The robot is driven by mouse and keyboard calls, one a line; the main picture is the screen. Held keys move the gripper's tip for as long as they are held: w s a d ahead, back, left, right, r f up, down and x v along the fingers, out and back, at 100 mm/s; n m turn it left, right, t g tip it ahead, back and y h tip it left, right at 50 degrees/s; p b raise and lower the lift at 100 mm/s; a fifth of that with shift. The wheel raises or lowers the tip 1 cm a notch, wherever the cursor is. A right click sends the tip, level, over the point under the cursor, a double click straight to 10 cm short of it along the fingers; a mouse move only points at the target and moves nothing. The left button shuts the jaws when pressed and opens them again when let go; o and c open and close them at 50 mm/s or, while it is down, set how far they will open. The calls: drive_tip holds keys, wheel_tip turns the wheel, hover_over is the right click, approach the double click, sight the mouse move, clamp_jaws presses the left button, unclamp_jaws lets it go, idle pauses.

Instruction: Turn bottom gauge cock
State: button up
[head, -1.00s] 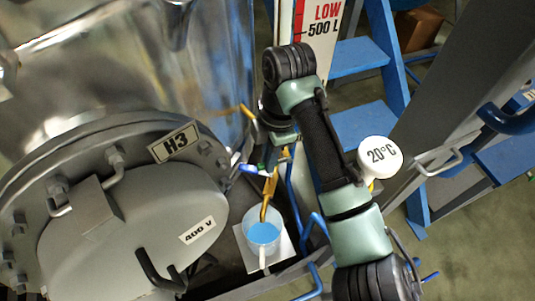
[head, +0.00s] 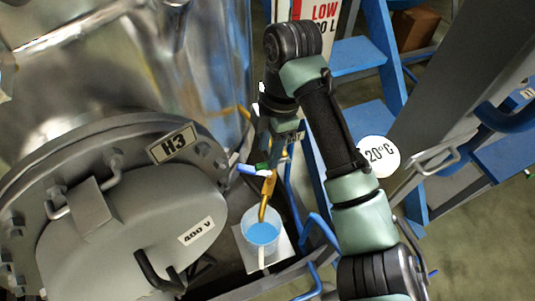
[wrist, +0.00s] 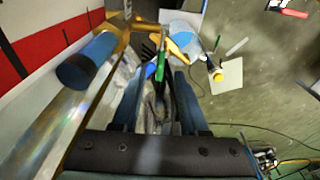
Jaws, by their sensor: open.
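In the head view, a brass drain cock (head: 268,188) with a blue, white and green handle (head: 253,169) hangs over a cup of blue liquid (head: 262,234). My gripper (head: 279,150) is just above and beside it, its fingertips partly hidden. In the wrist view, my open gripper (wrist: 158,88) has dark blue fingers either side of a green handle part (wrist: 155,66). I cannot tell whether they touch it. A brass gauge fitting (wrist: 125,24) with a blue cylindrical knob (wrist: 88,62) is at upper left, outside the fingers. I cannot tell which piece is the bottom gauge cock.
The grey H3 flange (head: 75,150) and 400 V cover (head: 120,240) fill the left. Blue steps (head: 365,125) and a round 20°C tag (head: 380,156) stand right. Blue pipes (head: 318,230) run beside the cup.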

wheel_tip(320, 180, up, 10)
drive_tip(key=d+p, duration=0.1)
drive_tip(key=p, duration=0.1)
drive_tip(key=shift+w+f, duration=0.2)
drive_tip(key=shift+d, duration=0.1)
